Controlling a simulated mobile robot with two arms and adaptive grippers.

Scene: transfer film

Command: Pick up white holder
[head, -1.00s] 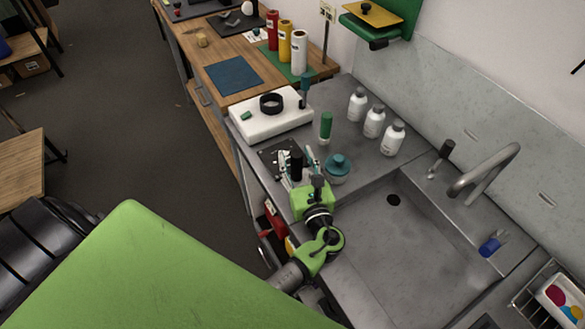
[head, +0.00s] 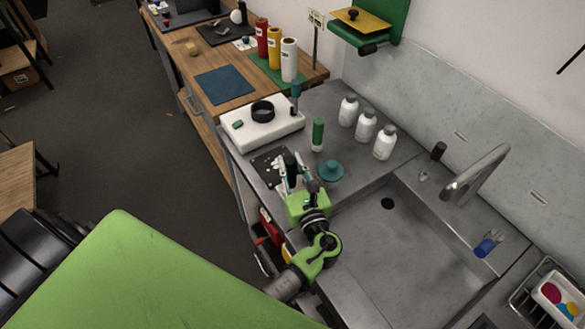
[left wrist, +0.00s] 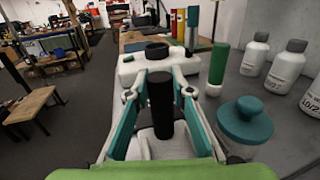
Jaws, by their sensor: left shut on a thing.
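My left gripper (head: 292,172) is over the metal counter, above a dark plate (head: 264,166). In the left wrist view its teal-padded fingers stand on either side of an upright black cylinder (left wrist: 161,104), and it is shut on it. A pale part shows below the cylinder; I cannot tell whether it belongs to the held thing. A white block (head: 284,129) with a black ring (head: 262,110) on top lies on the counter just beyond the gripper, apart from it. My right gripper is not in view.
A teal-lidded jar (head: 331,172) stands close right of the gripper, with a green tube (head: 318,134) behind it. Three white bottles (head: 365,126) stand farther right. The sink (head: 400,255) is empty at the right. A wooden bench (head: 205,62) extends beyond the counter.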

